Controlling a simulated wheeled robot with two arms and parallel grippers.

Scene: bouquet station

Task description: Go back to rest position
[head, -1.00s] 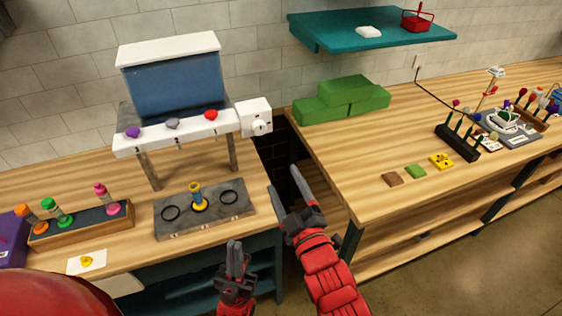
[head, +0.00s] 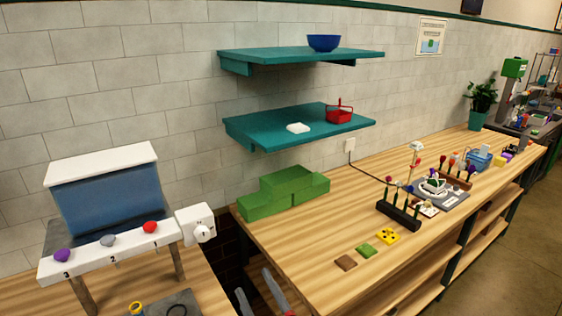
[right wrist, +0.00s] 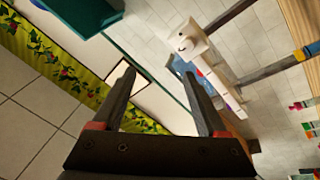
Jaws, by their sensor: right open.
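My right gripper (head: 257,284) shows only by its two fingers at the bottom edge of the head view, in front of the gap between the two benches. In the right wrist view my right gripper (right wrist: 158,76) has its two dark fingers wide apart with nothing between them. It touches nothing that I can see. My left gripper is outside the head view.
A stand with numbered knobs (head: 107,240) is at the left. The wooden bench (head: 310,235) bears green blocks (head: 284,191) and a dark flower rack (head: 398,215). Teal shelves (head: 255,131) hang above, holding a red basket (head: 340,115) and a blue bowl (head: 324,42).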

